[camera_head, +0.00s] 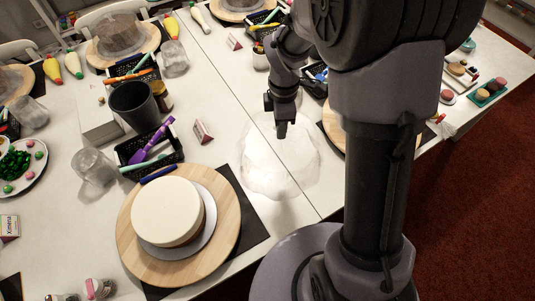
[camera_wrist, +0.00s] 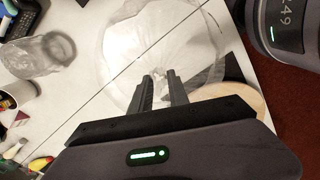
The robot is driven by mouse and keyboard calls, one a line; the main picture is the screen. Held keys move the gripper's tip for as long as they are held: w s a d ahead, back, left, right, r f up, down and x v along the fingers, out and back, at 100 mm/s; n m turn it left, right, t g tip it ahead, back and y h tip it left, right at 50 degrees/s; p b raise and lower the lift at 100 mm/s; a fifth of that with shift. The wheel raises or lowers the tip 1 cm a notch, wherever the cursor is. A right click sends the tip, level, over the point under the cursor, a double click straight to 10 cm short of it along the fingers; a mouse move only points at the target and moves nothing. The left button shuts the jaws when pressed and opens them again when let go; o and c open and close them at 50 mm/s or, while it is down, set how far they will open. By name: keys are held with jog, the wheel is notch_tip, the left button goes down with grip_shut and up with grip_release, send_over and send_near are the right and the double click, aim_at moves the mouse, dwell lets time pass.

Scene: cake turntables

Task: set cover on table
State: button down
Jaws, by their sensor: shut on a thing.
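The cover (camera_head: 278,165) is a clear, see-through dome in the middle of the head view. It is over the white table (camera_head: 215,95), right of the turntable with the white cake; I cannot tell whether its rim touches the table. My gripper (camera_head: 281,130) is at the top of the cover. In the wrist view the cover (camera_wrist: 150,40) spreads out beyond the fingers, and my gripper (camera_wrist: 160,80) is shut on its small knob between the fingertips. The knob is partly hidden by the fingers.
A wooden turntable (camera_head: 228,215) with a white cake (camera_head: 167,210) stands front left. Another turntable (camera_head: 333,125) is partly hidden behind my arm. A black basket (camera_head: 165,155), dark cup (camera_head: 135,105) and clear jar (camera_head: 95,168) stand left. A small card (camera_head: 202,132) stands near the cover.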

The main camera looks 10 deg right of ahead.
aim_at(279, 141)
jog(key=n, duration=0.1)
jog(key=r+n, duration=0.1)
jog(key=n, duration=0.1)
jog(key=w+n+p, duration=0.1)
jog(key=shift+r+n, duration=0.3)
jog(key=shift+n, duration=0.1)
jog(key=shift+f+n, duration=0.3)
notch_tip(279, 141, down, 10)
jog(key=b, duration=0.4)
jog(key=shift+w+r, duration=0.1)
jog(key=shift+r, duration=0.2)
jog(key=c, duration=1.3)
grip_release()
jog(key=shift+o, duration=0.2)
